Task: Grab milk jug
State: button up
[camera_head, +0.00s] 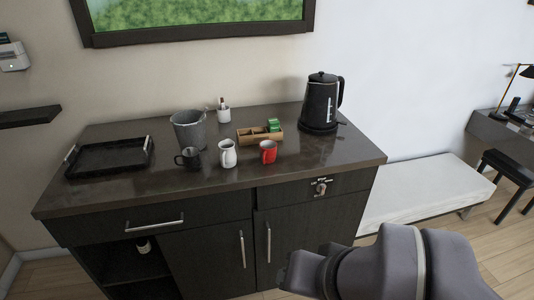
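A small white jug (228,154) stands upright near the middle of the dark countertop. It looks like the milk jug. A small dark cup or pot (188,158) stands just to its left, and a red mug (268,152) stands to its right with a gap between. My grey arm shows at the bottom right, low in front of the cabinet and well apart from the jug. The fingers of my gripper do not show, and nothing touches the jug.
A grey bucket (188,130) stands behind the jug, with a wooden tea box (258,136) and a white holder (223,114) nearby. A black kettle (319,101) is at the back right, a black tray (110,158) at the left. The counter's front strip is clear.

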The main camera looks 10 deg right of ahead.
aim_at(228, 155)
jog(key=i+j+z, duration=0.1)
jog(key=j+z, duration=0.75)
jog(key=j, duration=0.15)
jog(key=j+z, duration=0.4)
jog(key=j, duration=0.15)
jog(key=k+j+z, duration=0.1)
jog(key=j+z, duration=0.35)
jog(key=k+j+z, duration=0.15)
jog(key=j+z, duration=0.25)
jog(key=j, duration=0.1)
